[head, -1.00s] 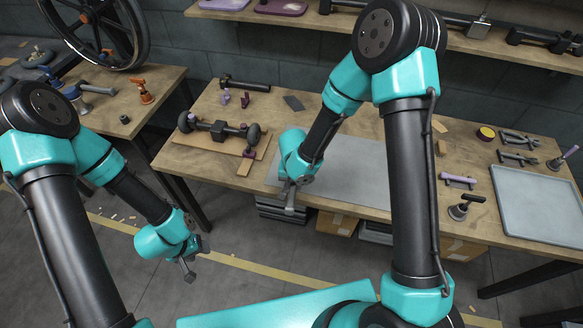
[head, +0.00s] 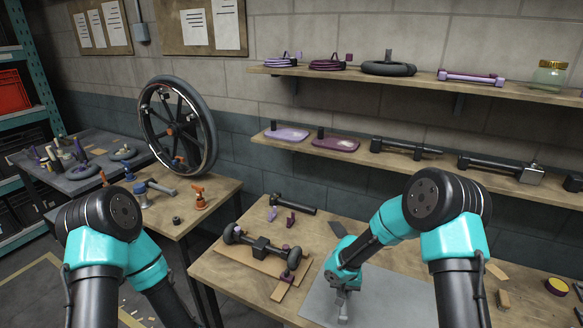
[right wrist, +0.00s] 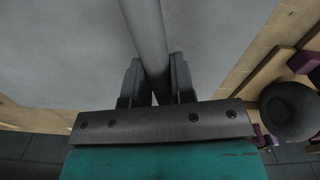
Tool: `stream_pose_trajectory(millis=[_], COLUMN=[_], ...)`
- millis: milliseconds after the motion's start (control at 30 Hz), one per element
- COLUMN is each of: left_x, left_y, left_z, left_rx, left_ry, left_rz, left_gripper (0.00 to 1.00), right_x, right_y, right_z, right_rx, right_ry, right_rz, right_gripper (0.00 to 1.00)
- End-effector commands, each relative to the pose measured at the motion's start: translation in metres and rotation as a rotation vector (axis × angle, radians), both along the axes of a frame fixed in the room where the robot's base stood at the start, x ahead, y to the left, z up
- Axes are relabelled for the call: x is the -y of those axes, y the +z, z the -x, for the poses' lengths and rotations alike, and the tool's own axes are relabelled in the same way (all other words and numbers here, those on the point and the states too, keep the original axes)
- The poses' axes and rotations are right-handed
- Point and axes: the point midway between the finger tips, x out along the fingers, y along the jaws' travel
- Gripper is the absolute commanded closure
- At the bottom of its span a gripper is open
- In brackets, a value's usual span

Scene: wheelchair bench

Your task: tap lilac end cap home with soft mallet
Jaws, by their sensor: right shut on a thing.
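An axle (head: 262,247) with dark grey wheels lies over a wooden board on the bench. A small lilac piece (head: 240,231), perhaps the end cap, shows by its left wheel; how far it is seated is too small to tell. My right gripper (head: 343,301) is low over the grey mat, right of the axle. In the right wrist view the right gripper (right wrist: 156,88) is shut on a smooth grey rod (right wrist: 146,35); whether this is the mallet's handle I cannot tell. One axle wheel (right wrist: 290,108) is close at right there. My left gripper is out of view.
A dark T-shaped tool (head: 292,204) and small purple pieces (head: 290,219) are behind the axle. The grey mat (head: 385,297) looks clear around my right gripper. A side table (head: 165,212) at left bears a large wheel.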

Motion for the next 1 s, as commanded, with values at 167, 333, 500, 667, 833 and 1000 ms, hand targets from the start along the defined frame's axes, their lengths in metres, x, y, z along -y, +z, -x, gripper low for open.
stream_pose_trajectory(millis=[167, 333, 500, 667, 833, 1000], left_x=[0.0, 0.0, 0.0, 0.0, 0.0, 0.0], left_y=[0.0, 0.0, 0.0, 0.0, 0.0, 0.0], left_z=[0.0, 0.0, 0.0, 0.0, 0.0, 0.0], left_rx=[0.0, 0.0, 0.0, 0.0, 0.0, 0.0], left_ry=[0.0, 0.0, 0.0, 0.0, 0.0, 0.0], left_rz=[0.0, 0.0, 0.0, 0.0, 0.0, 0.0], left_gripper=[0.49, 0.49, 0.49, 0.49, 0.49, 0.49], right_x=[0.02, 0.033, 0.037, 0.037, 0.037, 0.037], right_y=[-0.001, -0.001, -0.001, -0.001, -0.001, 0.0], right_z=[-0.034, -0.055, -0.062, -0.062, -0.062, -0.062], right_rx=[0.003, 0.003, 0.001, 0.001, 0.001, 0.001], right_ry=[0.075, 0.143, 0.174, 0.176, 0.176, 0.18], right_rz=[-0.001, -0.001, 0.0, 0.0, 0.0, 0.003], right_gripper=[1.0, 1.0, 1.0, 1.0, 1.0, 1.0])
